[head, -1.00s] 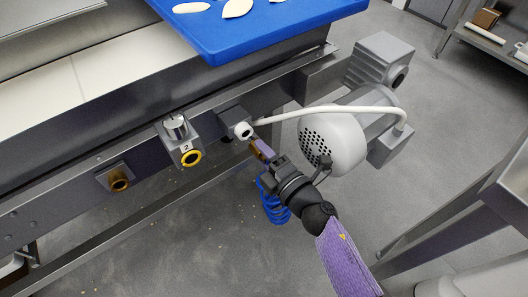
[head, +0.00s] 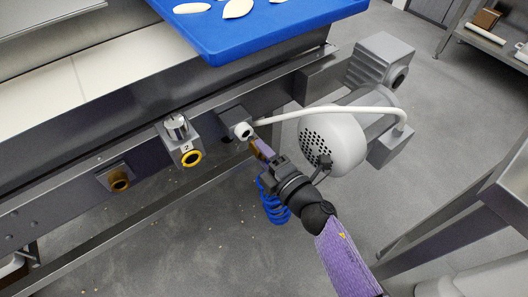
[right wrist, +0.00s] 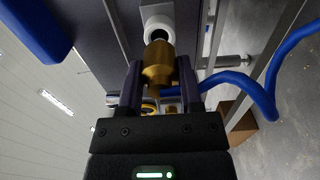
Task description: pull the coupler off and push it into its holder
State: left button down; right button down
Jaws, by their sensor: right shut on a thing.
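The brass coupler (right wrist: 158,64) is between the fingers of my right gripper (right wrist: 158,80), which is shut on it. Only a small brown part of the coupler (head: 256,151) shows in the head view. Its nose points at a white round fitting (right wrist: 157,25) with a dark opening, which also shows on the machine's side rail in the head view (head: 243,131). I cannot tell whether nose and fitting touch. A blue hose (right wrist: 232,84) runs beside the gripper. Left of the fitting are a block marked 2 with a yellow ring (head: 191,158) and a brass-coloured round socket (head: 119,180). My left gripper is not in view.
A grey motor (head: 335,140) and a pale pipe (head: 330,111) are close to the right of my right gripper. A blue board (head: 265,35) overhangs above. A lower rail (head: 130,220) runs beneath the sockets. The floor in front is open.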

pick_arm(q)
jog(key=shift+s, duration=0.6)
pick_arm(e)
jog(key=shift+x, duration=0.8)
pick_arm(q)
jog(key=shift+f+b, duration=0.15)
jog(key=shift+b, duration=0.15)
pick_arm(e)
jog(key=shift+w+a, duration=0.2)
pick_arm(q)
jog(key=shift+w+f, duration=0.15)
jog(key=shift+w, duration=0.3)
pick_arm(e)
jog(key=shift+w+a, duration=0.1)
jog(key=shift+w, duration=0.05)
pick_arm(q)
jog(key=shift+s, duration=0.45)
pick_arm(e)
jog(key=shift+c, duration=0.9)
grip_release()
jog(key=shift+o, duration=0.9)
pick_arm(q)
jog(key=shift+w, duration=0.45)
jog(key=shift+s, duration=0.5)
